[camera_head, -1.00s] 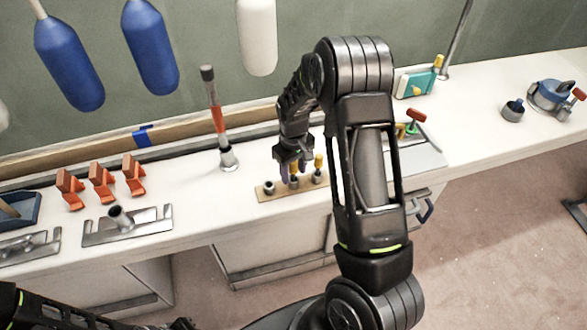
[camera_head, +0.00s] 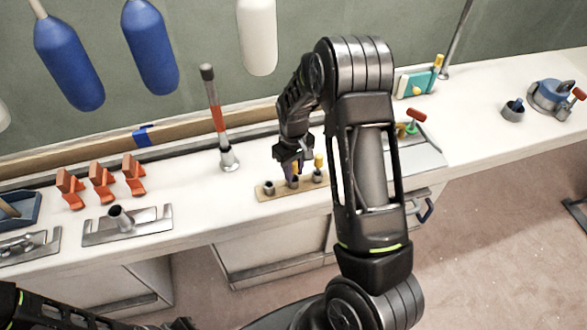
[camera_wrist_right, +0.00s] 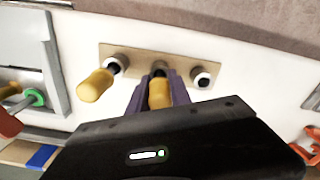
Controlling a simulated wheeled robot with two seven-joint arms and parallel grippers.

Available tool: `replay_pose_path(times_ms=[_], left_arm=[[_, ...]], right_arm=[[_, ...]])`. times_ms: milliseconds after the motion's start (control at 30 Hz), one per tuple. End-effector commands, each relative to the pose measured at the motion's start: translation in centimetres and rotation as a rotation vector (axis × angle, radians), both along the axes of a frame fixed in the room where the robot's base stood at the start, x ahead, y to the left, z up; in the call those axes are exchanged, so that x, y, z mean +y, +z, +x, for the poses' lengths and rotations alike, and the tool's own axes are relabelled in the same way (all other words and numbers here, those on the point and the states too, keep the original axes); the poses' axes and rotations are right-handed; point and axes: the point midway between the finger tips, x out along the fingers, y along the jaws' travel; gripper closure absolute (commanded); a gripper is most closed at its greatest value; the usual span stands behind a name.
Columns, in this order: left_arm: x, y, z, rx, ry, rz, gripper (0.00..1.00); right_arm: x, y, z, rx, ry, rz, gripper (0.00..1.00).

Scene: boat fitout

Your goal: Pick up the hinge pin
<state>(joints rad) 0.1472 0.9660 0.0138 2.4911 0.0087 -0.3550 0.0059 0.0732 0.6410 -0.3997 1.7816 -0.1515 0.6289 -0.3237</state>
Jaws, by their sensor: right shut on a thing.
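The hinge pin has a yellow handle (camera_wrist_right: 160,93) and stands at the middle socket of a tan strip (camera_wrist_right: 180,61). My right gripper (camera_head: 293,168) has come down over it, and its purple fingers are closed around the handle. The pin's lower end is at the socket; how deep it sits is hidden. A second yellow-handled pin (camera_head: 318,160) stands in the socket beside it and also shows in the right wrist view (camera_wrist_right: 96,85). The socket at the strip's other end (camera_head: 269,187) holds no pin. Only dark arm parts show at the lower left, with no clear left gripper.
An orange-and-black tool (camera_head: 217,118) stands upright in a metal holder behind the strip. Orange clips (camera_head: 101,183) and a metal bracket (camera_head: 125,225) are to the left. A red-handled tool (camera_head: 416,117) is to the right. The bench front between is clear.

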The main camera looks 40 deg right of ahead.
Motion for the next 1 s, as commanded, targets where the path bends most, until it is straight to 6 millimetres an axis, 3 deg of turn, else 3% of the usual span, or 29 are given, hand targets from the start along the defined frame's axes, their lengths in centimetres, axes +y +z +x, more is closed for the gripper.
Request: replay_pose_path(times_ms=[367, 800, 1000], left_arm=[[0.0, -0.2, 0.0, 0.0, 0.0, 0.0, 1.0], [-0.1, -1.4, 0.2, -0.006, -0.002, -0.004, 1.0], [-0.1, -1.5, 0.2, -0.007, -0.002, -0.005, 1.0]], right_arm=[[0.0, 0.9, 0.1, -0.002, 0.0, 0.0, 1.0], [0.0, 8.5, 0.1, -0.005, 0.0, 0.0, 1.0], [0.0, 10.0, 0.0, -0.001, 0.0, 0.0, 1.0]])
